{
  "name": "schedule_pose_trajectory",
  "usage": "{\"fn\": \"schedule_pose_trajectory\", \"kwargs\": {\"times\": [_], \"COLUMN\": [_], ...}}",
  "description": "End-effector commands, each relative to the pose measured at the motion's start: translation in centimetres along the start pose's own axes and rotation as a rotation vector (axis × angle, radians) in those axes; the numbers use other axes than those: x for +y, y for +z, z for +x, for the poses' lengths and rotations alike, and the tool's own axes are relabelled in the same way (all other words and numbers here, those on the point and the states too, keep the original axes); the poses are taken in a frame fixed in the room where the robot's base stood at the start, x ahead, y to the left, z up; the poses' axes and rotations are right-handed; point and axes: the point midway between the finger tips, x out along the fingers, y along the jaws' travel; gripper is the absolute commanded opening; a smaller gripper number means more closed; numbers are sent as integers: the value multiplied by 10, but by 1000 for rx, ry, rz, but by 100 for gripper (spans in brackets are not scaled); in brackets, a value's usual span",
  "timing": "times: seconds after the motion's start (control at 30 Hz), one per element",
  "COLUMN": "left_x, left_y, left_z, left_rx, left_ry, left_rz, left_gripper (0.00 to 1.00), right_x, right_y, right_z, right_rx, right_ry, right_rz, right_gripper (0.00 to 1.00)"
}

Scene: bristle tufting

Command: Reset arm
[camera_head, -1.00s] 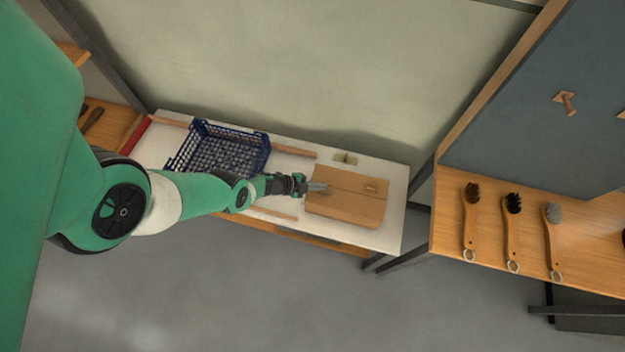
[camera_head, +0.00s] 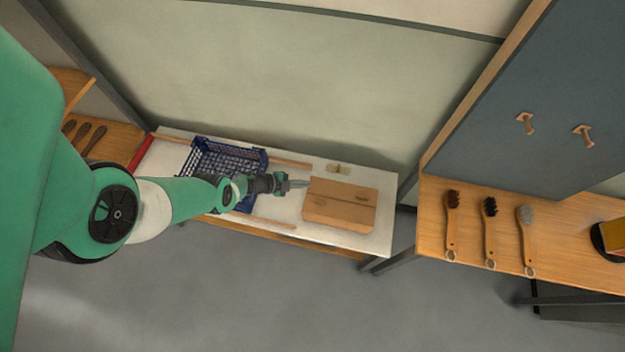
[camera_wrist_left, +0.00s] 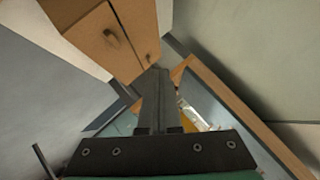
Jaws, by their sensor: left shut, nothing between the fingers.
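My left gripper (camera_head: 298,184) comes in from the left over the white-topped table (camera_head: 378,240), its tip just left of the cardboard box (camera_head: 345,190). Its fingers are together and empty. In the left wrist view the shut fingers (camera_wrist_left: 154,80) point up the picture, with the cardboard box (camera_wrist_left: 95,45) beyond them on the upper left. My right gripper does not show.
A blue crate (camera_head: 256,158) stands behind and below my left wrist. Wooden strips (camera_head: 285,161) lie on the table. To the right, a wooden bench (camera_head: 510,250) holds several brushes (camera_head: 488,225) below a grey pegboard (camera_head: 500,130). Grey floor lies in front.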

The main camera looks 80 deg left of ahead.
Motion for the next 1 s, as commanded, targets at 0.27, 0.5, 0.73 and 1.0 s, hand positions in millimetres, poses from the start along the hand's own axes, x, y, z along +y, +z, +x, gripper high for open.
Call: {"fn": "schedule_pose_trajectory", "kwargs": {"times": [0.27,0.5,0.73,1.0], "left_x": [-15,-14,-14,-103], "left_y": [4,4,-5,-139], "left_z": [-31,-31,-27,29], "left_rx": [0,1,17,240], "left_ry": [1,1,15,24], "left_rz": [0,1,15,361], "left_gripper": [0,0,0,0], "right_x": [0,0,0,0], "right_y": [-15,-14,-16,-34], "right_z": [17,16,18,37], "right_rx": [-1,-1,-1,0], "right_ry": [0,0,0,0], "right_rz": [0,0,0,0], "right_gripper": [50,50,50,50]}}
